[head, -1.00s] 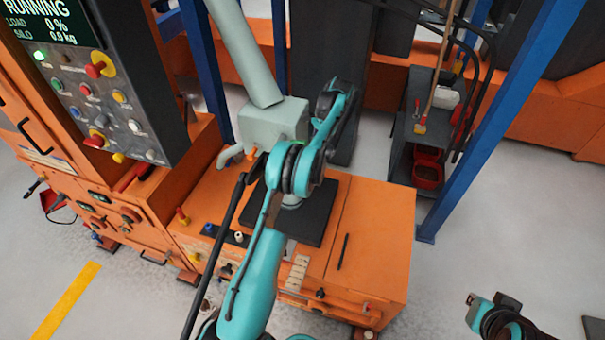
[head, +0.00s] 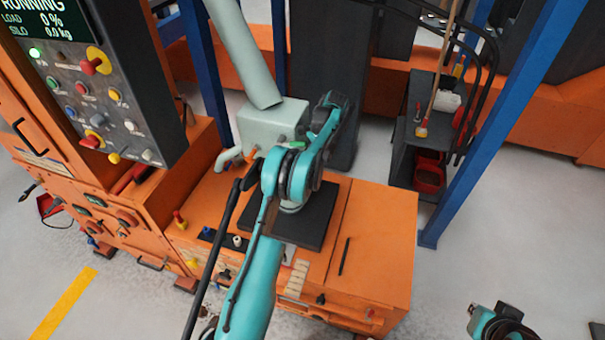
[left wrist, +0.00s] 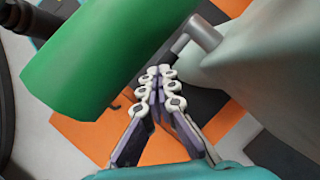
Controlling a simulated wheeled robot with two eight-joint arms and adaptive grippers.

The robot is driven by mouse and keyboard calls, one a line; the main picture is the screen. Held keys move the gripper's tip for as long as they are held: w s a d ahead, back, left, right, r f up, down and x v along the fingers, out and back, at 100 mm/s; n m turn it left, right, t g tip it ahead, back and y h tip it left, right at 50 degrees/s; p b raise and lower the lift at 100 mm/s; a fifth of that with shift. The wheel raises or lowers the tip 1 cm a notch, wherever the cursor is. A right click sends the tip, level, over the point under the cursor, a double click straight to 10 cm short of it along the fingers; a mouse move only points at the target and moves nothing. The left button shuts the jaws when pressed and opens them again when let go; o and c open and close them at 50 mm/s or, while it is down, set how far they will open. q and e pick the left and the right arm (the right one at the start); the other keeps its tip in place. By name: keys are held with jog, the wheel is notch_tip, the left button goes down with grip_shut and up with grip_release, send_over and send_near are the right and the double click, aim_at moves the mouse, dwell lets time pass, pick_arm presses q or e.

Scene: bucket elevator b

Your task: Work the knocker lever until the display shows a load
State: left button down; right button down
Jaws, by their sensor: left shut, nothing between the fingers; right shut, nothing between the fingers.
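The display (head: 42,18) at the upper left reads RUNNING, LOAD 0 %, SILO 0.0 kg. A green cylinder (left wrist: 105,55), possibly the knocker lever's grip, crosses the left wrist view at the upper left. A metal peg (left wrist: 203,35) on a grey-green body stands just beyond the fingertips. In the head view my left arm hides the left fingers and most of the lever area. My right gripper (head: 474,312) is at the lower right, away from the machine.
The grey-green box and chute (head: 270,122) stand on the orange cabinet (head: 375,250), behind my left arm. A control panel (head: 110,95) with buttons is at left. A blue post (head: 475,150) and a dark cart (head: 410,150) are at right. Open floor lies at lower right.

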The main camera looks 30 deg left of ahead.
pick_arm(q)
notch_tip(320, 180, down, 4)
jog(key=shift+d+r+b, duration=0.1)
jog(key=shift+d+b, duration=0.05)
jog(key=shift+b, duration=0.75)
jog(key=shift+w, duration=0.15)
jog(key=s+a+r+p+v, duration=0.1)
jog(key=s+v, duration=0.1)
jog(key=v, duration=0.9)
jog(key=shift+d, duration=0.1)
dwell(0.5)
jog(key=shift+r, duration=0.1)
